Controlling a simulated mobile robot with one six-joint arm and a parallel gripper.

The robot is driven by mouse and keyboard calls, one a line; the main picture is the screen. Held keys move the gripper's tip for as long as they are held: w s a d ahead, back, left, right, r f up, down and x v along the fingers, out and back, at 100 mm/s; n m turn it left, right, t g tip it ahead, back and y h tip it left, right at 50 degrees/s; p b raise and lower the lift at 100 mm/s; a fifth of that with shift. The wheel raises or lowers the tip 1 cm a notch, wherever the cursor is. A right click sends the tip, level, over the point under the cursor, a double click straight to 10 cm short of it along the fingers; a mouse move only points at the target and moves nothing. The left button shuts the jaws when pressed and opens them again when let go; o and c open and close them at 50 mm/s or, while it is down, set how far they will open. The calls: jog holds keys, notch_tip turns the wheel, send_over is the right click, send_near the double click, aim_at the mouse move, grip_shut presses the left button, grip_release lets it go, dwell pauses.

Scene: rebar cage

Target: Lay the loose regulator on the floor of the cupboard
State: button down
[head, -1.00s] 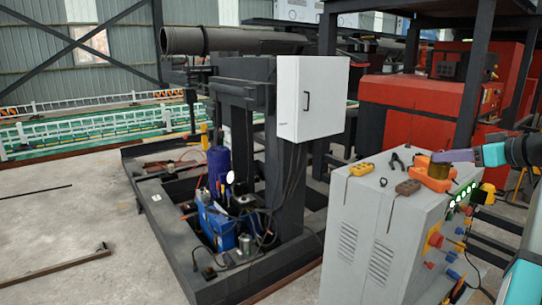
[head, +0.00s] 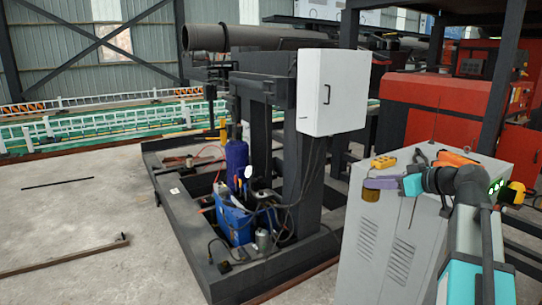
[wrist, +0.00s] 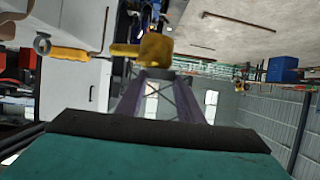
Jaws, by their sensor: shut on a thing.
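My gripper (head: 381,184), with purple fingers, is shut on the regulator (head: 371,195), a small brass-yellow piece. It is held just below the fingertips, in front of the grey cabinet's near left top corner. The regulator also shows in the wrist view (wrist: 157,48), between the purple fingers (wrist: 156,75). The cupboard (head: 318,92) is a white box on a dark post, up and to the left of my gripper. Its door, with a dark handle (head: 327,94), looks closed, so its floor is hidden. My gripper is apart from it.
A blue cylinder (head: 237,160) and blue machine (head: 232,222) stand in the dark frame below the cupboard. Open concrete floor (head: 80,220) lies at left.

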jog(key=w+a+f+m+t+h+b, duration=0.1)
jog(key=w+a+f+b, duration=0.15)
jog(key=a+f, duration=0.75)
jog(key=w+a+f+m+t+h+b, duration=0.1)
jog(key=w+a+f+m+h+b, duration=0.15)
jog(key=a+f, duration=0.75)
jog(key=w+d+r+m+h, duration=0.3)
jog(key=d, duration=0.2)
jog(key=shift+h, duration=0.35)
jog(key=shift+s+d+f, duration=0.1)
jog(key=shift+s, duration=0.1)
